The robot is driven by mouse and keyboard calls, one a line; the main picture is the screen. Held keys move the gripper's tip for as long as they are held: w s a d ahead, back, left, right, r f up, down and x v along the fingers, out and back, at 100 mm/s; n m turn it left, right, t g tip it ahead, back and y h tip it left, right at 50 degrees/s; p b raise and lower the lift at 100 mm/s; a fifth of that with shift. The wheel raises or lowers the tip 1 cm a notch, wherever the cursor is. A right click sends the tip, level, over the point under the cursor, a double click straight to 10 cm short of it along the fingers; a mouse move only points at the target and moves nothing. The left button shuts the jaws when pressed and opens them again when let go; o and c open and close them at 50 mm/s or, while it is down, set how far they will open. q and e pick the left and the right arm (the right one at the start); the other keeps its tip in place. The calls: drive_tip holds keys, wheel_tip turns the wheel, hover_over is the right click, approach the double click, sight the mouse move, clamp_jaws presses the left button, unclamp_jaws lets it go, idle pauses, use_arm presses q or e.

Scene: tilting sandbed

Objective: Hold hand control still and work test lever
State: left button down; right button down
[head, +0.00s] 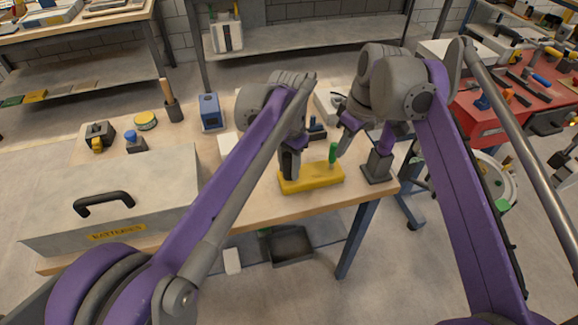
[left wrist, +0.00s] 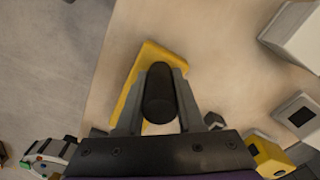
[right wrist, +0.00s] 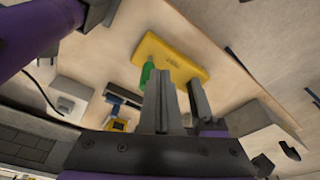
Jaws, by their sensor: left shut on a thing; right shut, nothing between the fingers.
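The yellow hand control (head: 322,178) lies near the front right edge of the wooden table. It also shows in the left wrist view (left wrist: 133,92) and in the right wrist view (right wrist: 172,58). My left gripper (head: 291,172) is shut on its black handle (left wrist: 159,95), which stands between the fingers at the control's left part. A green test lever (head: 333,152) stands upright toward the right part of the control; it also shows in the right wrist view (right wrist: 147,74). My right gripper (head: 342,150) is shut and empty, just right of the green lever. I cannot tell whether they touch.
A large grey battery box (head: 120,195) fills the table's left front. A blue device (head: 210,112), a yellow-topped round tin (head: 145,120) and other small items stand toward the back. A red tool bench (head: 490,110) stands at the right.

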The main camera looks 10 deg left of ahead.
drive_tip(key=shift+f, duration=2)
drive_tip(key=shift+w, duration=0.1)
